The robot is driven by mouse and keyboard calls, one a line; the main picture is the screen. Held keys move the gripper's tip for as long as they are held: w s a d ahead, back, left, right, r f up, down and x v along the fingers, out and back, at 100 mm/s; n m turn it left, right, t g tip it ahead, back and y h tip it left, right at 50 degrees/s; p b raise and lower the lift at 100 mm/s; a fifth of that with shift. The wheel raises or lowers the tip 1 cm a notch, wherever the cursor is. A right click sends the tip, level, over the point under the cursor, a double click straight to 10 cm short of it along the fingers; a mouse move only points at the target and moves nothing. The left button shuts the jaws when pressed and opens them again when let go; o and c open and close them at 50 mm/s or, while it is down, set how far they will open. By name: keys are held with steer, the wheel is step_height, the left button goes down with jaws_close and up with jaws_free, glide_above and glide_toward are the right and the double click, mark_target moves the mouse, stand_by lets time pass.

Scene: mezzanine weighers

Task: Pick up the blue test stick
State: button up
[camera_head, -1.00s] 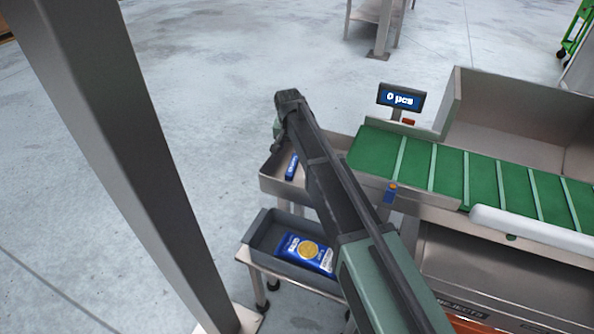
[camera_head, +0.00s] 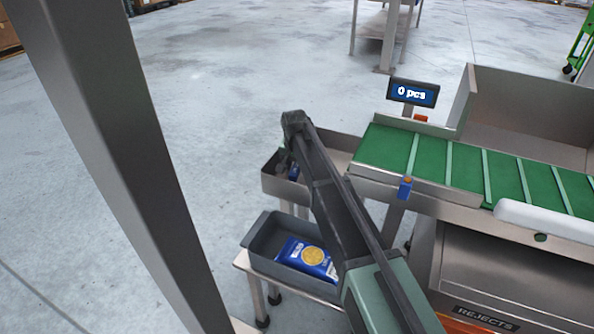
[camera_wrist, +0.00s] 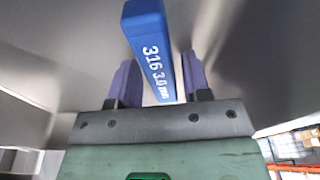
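The blue test stick (camera_wrist: 152,50), marked "316 3.0 mm", runs up the middle of the wrist view. Its near end lies between the two purple fingers of my gripper (camera_wrist: 158,84). The fingers are spread, with a gap showing on each side of the stick, so my gripper is open around or just over it. In the head view a small part of the stick (camera_head: 293,173) shows in the metal tray (camera_head: 268,187) beside the conveyor. My gripper (camera_head: 283,165) is down at that tray there, partly hidden by my arm.
A grey bin (camera_head: 252,248) with a blue packet (camera_head: 305,258) stands on a low stand in front of the tray. The green conveyor (camera_head: 480,165) is to the right, with a display (camera_head: 413,92) reading "0 pcs". A steel post (camera_head: 130,180) stands at left.

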steer(key=c, duration=0.7)
steer(key=shift+r, duration=0.1)
step_height(320, 180, up, 20)
steer(key=p, duration=2)
